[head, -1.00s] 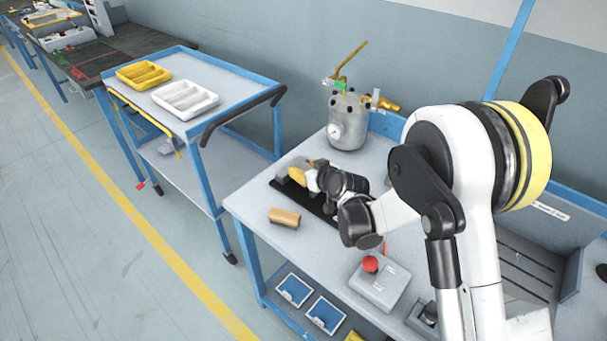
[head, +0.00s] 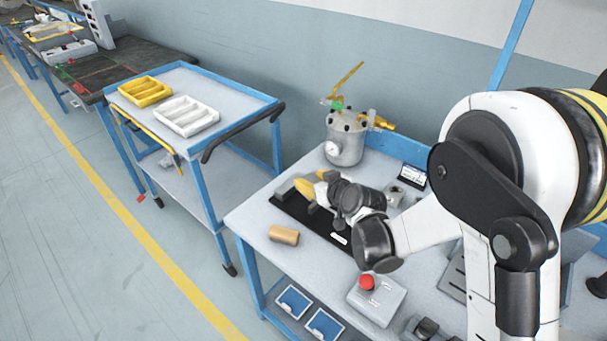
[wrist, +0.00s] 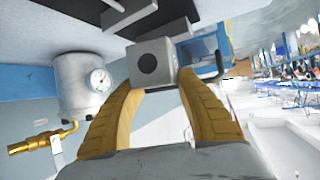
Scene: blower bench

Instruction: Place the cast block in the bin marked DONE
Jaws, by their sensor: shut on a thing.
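The cast block (wrist: 152,62) is a grey block with a dark round hole in its facing side. My gripper (wrist: 158,84), with yellow fingers, is shut on it in the wrist view. In the head view my gripper (head: 300,187) is over the far left end of a black mat on the workbench, with the grey block (head: 284,188) at its fingertips. I cannot tell whether the block touches the mat. A yellow tray (head: 145,90) and a white tray (head: 185,116) stand on the blue cart at left. I can read no DONE mark on either.
A grey pressure tank (head: 345,148) with brass fittings stands behind my gripper. A tan cylinder (head: 283,235) lies in front of the black mat (head: 340,238). A grey box with a red button (head: 367,283) is near the bench front. A gap separates bench and cart (head: 218,150).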

